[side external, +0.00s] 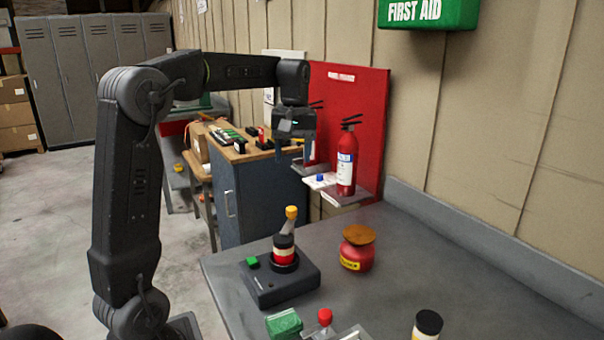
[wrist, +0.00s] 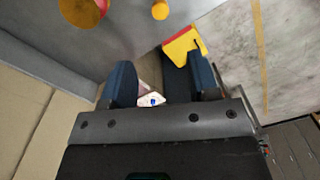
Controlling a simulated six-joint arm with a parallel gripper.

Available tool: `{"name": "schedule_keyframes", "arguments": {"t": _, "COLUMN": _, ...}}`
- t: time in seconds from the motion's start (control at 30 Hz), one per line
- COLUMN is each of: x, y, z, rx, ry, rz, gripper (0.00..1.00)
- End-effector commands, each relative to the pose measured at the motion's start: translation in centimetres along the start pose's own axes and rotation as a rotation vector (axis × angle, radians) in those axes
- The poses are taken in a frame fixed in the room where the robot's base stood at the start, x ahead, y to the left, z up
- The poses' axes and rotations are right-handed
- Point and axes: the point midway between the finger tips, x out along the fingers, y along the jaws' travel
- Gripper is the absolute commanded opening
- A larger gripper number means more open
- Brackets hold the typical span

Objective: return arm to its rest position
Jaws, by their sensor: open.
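My gripper (side external: 305,150) is raised above the workbench (side external: 420,285) at its far end, in front of the red panel, pointing down. In the wrist view its two dark blue fingers (wrist: 163,75) are spread apart, with nothing held between them. My arm reaches up from the left and across to the right.
A black device (side external: 280,285) holds a red and black bottle (side external: 284,250) with a yellow top. A red jar (side external: 357,252) with a brown lid stands beside it. A red fire extinguisher (side external: 347,165) stands on a shelf near my gripper. A blue cabinet (side external: 262,200) is behind.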

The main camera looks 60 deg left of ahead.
Motion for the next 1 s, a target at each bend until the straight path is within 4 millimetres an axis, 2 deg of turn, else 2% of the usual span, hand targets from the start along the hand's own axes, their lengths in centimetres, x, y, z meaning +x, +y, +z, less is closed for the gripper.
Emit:
{"name": "schedule_keyframes", "arguments": {"t": 0.17, "x": -0.1, "y": 0.1, "z": 0.6, "rx": 0.019, "ry": 0.007, "rz": 0.005, "gripper": 0.55}}
{"name": "schedule_keyframes", "arguments": {"t": 0.27, "x": -0.4, "y": 0.3, "z": 2.8, "rx": 0.094, "ry": 0.036, "rz": 0.027, "gripper": 0.55}}
{"name": "schedule_keyframes", "arguments": {"t": 0.47, "x": -0.3, "y": -0.2, "z": 11.5, "rx": 0.415, "ry": 0.160, "rz": 0.115, "gripper": 0.55}}
{"name": "schedule_keyframes", "arguments": {"t": 0.6, "x": 1.3, "y": -1.8, "z": 17.6, "rx": 0.663, "ry": 0.262, "rz": 0.184, "gripper": 0.55}}
{"name": "schedule_keyframes", "arguments": {"t": 0.7, "x": 2.9, "y": -3.2, "z": 21.1, "rx": 0.822, "ry": 0.332, "rz": 0.229, "gripper": 0.55}}
{"name": "schedule_keyframes", "arguments": {"t": 0.83, "x": 5.0, "y": -4.7, "z": 24.1, "rx": 0.977, "ry": 0.403, "rz": 0.273, "gripper": 0.55}}
{"name": "schedule_keyframes", "arguments": {"t": 1.0, "x": 6.6, "y": -5.8, "z": 25.8, "rx": 1.075, "ry": 0.452, "rz": 0.301, "gripper": 0.55}}
